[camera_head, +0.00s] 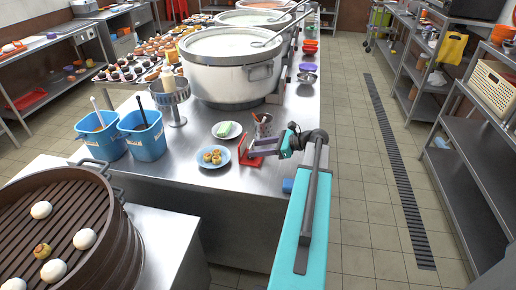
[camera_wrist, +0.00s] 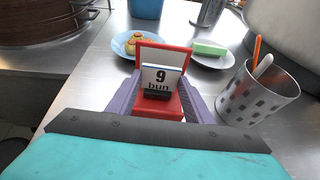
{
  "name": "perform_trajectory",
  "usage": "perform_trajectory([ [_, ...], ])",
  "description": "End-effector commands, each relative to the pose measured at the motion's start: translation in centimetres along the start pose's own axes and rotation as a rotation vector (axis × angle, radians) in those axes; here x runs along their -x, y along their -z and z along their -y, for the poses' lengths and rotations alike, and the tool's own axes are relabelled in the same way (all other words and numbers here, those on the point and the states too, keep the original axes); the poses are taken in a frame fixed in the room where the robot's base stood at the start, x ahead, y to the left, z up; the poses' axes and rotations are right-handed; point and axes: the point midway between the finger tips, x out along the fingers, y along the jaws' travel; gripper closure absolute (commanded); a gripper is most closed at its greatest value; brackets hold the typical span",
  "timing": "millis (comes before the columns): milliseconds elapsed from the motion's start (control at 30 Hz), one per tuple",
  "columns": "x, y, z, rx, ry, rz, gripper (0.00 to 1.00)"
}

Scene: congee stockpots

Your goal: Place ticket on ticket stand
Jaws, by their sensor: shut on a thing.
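A white ticket (camera_wrist: 161,77) reading "9 bun" stands upright between the purple fingers of my gripper (camera_wrist: 157,96) in the wrist view. My gripper is shut on it, though the contact at its dark lower edge is partly hidden. The red ticket stand (camera_wrist: 178,56) shows behind and below the ticket, with its back plate upright. The ticket is in front of that plate; I cannot tell whether it rests on the stand. In the head view, the red stand (camera_head: 250,157) is on the steel counter just left of my gripper; the ticket is not clear there.
A blue plate of buns (camera_head: 212,157) and a plate with a green item (camera_head: 227,130) lie close left. A spotted utensil cup (camera_wrist: 257,95) stands close by the stand. A large stockpot (camera_head: 230,75) is behind. The counter's right edge is near.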

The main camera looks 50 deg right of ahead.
Motion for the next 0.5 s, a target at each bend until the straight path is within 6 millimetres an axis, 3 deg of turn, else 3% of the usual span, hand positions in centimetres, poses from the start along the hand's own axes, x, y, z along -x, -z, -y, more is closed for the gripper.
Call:
perform_trajectory([
  [467,-0.13,0.41,0.04,-0.001,0.001,0.0,0.76],
  [500,-0.15,0.46,0.04,-0.001,0.001,0.0,0.52],
])
